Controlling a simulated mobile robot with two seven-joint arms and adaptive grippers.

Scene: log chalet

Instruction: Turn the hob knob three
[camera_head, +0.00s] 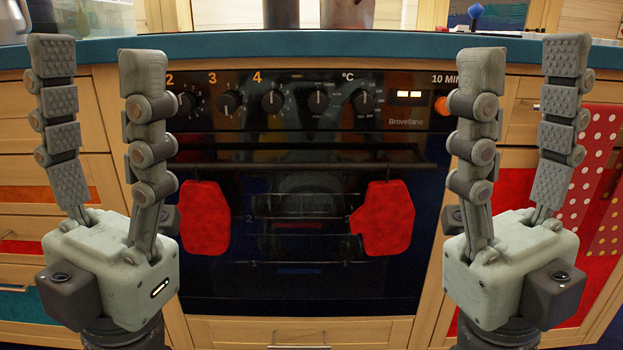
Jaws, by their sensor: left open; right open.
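Hob knob three (229,102) is a round black knob on the dark oven's control panel, under an orange "3". It sits between the knob under "2" (186,103) and the knob under "4" (272,101). Its exact setting is too small to read surely. My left gripper (97,58) is open and empty, fingers pointing up, left of the knobs and apart from knob three. My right gripper (523,58) is open and empty, fingers up, at the right. It is far from knob three. Knob one is not visible; my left gripper covers that area.
Two more knobs (318,100) (363,101), a lit display (409,94) and an orange button (443,105) share the panel. The oven handle (300,166) runs below, with two red oven mitts (205,218) (388,217). A teal countertop (300,45) lies above. Space before the middle panel is clear.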

